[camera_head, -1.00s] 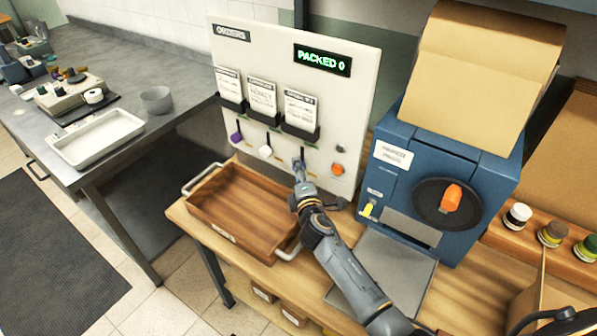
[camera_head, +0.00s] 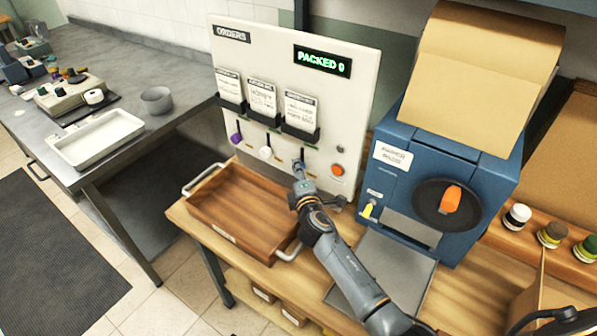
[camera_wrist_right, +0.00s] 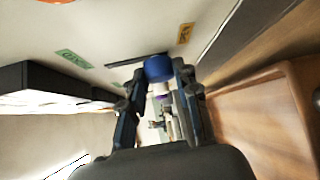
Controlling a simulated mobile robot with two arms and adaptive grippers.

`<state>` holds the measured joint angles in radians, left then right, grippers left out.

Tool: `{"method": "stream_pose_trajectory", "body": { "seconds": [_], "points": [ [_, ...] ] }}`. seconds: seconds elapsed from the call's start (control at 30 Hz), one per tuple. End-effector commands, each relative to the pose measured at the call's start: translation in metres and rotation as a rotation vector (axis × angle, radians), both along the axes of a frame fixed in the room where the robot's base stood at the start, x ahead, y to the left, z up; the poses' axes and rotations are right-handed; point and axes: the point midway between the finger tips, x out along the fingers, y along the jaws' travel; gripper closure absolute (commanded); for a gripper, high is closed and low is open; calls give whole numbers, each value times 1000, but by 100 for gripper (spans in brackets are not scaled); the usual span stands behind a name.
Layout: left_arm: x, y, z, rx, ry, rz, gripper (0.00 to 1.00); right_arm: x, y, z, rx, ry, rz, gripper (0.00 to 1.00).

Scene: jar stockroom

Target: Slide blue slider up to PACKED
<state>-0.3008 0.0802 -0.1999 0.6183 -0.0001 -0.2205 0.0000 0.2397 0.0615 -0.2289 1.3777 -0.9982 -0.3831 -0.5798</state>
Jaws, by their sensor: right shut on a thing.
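The order board (camera_head: 345,100) stands upright at the back of the wooden bench, with a green "PACKED 0" display at its top right. The blue slider (camera_wrist_right: 158,68) shows as a round blue knob between the fingertips in the right wrist view. My right gripper (camera_head: 299,164) is at the low end of the third slot, under the right-hand order card, and its fingers cover most of the knob there. In the wrist view the right gripper (camera_wrist_right: 160,75) is shut on the knob, one finger on each side. My left gripper is not in view.
A purple slider (camera_head: 236,138) and a white slider (camera_head: 265,153) sit to the left. An orange button (camera_head: 337,170) is close to the right. A wooden tray (camera_head: 230,230) lies below the board, and a blue machine (camera_head: 460,160) stands to the right.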

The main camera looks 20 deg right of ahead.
Motion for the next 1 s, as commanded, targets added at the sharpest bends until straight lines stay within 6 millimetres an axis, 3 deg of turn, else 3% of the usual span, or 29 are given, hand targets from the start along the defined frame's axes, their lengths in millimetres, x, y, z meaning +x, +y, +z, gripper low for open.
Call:
{"method": "stream_pose_trajectory", "body": {
  "seconds": [0.3,0.67,0.7,0.77,0.8,1.0],
  "points": [
    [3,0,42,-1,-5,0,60,1,1,52,0,-6,2,100],
    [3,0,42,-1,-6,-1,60,2,0,55,-1,-10,2,100],
    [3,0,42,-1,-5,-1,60,2,0,56,-1,-11,2,63],
    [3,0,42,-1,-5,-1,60,2,0,56,-1,-11,2,51],
    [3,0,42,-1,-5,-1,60,2,0,55,-1,-11,2,46],
    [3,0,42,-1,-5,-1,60,1,0,53,-1,-6,1,46]
  ]
}}
